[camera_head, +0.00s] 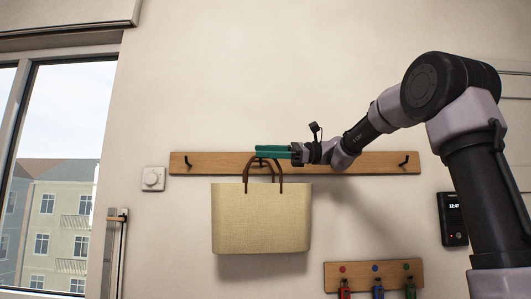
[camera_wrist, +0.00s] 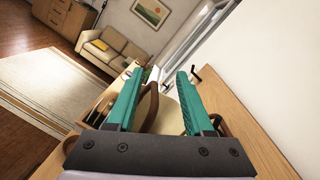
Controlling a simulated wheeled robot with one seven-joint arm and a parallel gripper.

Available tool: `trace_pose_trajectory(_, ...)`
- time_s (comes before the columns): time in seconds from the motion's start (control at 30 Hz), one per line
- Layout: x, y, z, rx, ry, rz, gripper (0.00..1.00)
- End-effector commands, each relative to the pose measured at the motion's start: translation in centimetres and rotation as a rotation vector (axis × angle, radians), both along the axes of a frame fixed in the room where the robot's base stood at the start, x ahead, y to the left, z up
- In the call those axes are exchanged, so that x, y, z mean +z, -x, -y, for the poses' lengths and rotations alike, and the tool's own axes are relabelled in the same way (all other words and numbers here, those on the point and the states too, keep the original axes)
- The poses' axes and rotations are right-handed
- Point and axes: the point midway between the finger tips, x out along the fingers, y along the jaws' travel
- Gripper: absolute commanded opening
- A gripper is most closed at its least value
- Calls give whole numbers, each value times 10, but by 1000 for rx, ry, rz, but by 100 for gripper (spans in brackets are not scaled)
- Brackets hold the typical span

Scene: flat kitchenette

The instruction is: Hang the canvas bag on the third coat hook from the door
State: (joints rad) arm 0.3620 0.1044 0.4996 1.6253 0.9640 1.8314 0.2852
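The beige canvas bag (camera_head: 261,218) hangs upright against the wall, its brown handles (camera_head: 278,172) rising to the wooden coat rail (camera_head: 221,163). One black hook (camera_head: 186,162) shows at the rail's left end and another (camera_head: 404,161) at its right end; my arm covers part of the rail between them. My gripper (camera_head: 257,151) with green fingers is at the top of the handles. In the wrist view its fingers (camera_wrist: 158,82) stand apart, with a brown handle (camera_wrist: 149,103) between them and the pale bag below. Whether the handles sit over a hook is hidden.
A white dial (camera_head: 153,179) is on the wall left of the rail, near the window (camera_head: 65,150). A small key rack (camera_head: 359,270) with several keys is below right, and a dark wall panel (camera_head: 452,218) is further right. The wrist view shows a sofa (camera_wrist: 110,47) far off.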

Motion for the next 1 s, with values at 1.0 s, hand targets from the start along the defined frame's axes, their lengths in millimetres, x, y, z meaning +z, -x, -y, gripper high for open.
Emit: trace_pose_trajectory(1.0, -2, -9, 105, -1, 1, 0, 53)
